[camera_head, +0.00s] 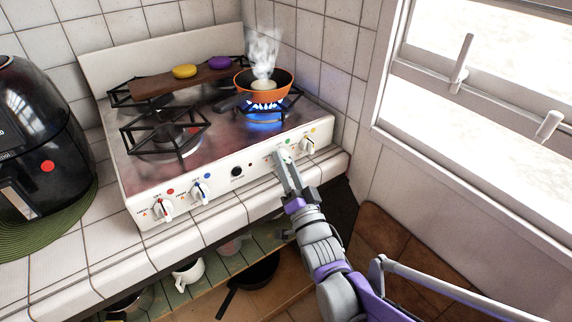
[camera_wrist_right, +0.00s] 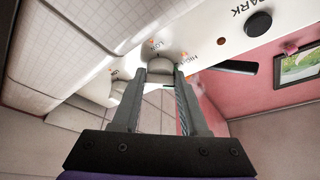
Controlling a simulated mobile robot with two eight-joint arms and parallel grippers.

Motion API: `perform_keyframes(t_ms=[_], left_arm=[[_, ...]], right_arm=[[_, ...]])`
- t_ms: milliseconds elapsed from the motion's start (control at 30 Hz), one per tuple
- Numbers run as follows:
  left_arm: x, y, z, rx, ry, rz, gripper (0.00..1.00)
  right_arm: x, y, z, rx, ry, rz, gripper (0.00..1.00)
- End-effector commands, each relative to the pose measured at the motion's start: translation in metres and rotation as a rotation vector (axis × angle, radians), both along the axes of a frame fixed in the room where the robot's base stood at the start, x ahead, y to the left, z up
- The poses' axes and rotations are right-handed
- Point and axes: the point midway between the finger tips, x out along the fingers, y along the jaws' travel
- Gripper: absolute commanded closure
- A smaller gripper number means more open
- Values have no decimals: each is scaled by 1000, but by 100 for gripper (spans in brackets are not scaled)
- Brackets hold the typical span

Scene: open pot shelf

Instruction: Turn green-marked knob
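The green-marked knob shows in the right wrist view as a white knob (camera_wrist_right: 160,66) on the stove's front panel. It lies between my right gripper's (camera_wrist_right: 161,78) two fingertips. The fingers stand apart on either side of it, and I see no clear grip on it. In the head view the green mark (camera_head: 288,141) is just above my right gripper (camera_head: 284,158), which mostly hides the knob. My left gripper is not in view.
A yellow-marked knob (camera_head: 308,144) is close on the right. Blue-marked (camera_head: 200,191) and red-marked (camera_head: 163,209) knobs are left. An orange pan (camera_head: 245,84) steams over a blue flame (camera_head: 264,106). A black air fryer (camera_head: 38,140) stands left of the stove.

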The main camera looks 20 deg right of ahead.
Motion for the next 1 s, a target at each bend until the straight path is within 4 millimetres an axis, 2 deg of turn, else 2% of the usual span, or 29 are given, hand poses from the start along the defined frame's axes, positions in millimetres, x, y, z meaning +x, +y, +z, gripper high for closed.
perform_keyframes(t_ms=[33, 133, 567, 1000], left_arm=[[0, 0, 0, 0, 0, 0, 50], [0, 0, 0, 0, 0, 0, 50], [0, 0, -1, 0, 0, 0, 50], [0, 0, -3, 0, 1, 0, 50]], right_arm=[[0, 0, 0, 0, 0, 0, 83], [0, 0, 0, 0, 0, 0, 100], [0, -1, -1, -60, -21, -2, 100], [1, -4, -2, -390, -140, -3, 100]])
